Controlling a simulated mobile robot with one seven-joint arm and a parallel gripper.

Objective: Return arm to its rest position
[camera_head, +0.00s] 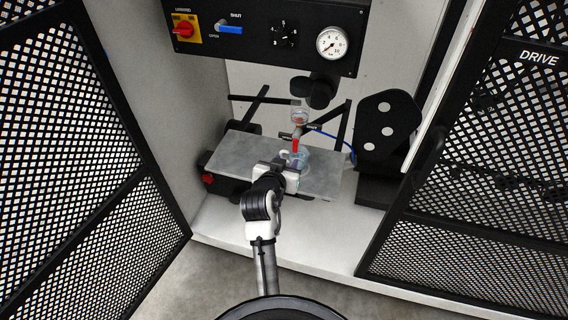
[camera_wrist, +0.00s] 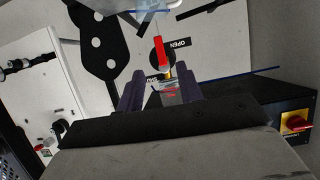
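My arm reaches up from the bottom of the head view to my gripper (camera_head: 285,172), which is over the grey metal plate (camera_head: 322,175). In the wrist view the two dark fingers (camera_wrist: 160,88) stand apart, with a gap between them. A red lever (camera_wrist: 160,52) shows just beyond the gap, and it also shows in the head view (camera_head: 295,146), just past my gripper. A small clear piece with red marks (camera_wrist: 170,92) appears between or behind the fingers; I cannot tell whether it touches them.
A clear bowl (camera_head: 301,115) sits above the lever. A black control panel (camera_head: 265,38) with a gauge (camera_head: 333,43) hangs at the back. A black bracket with holes (camera_head: 386,125) stands right. Mesh doors flank me left (camera_head: 70,150) and right (camera_head: 500,190).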

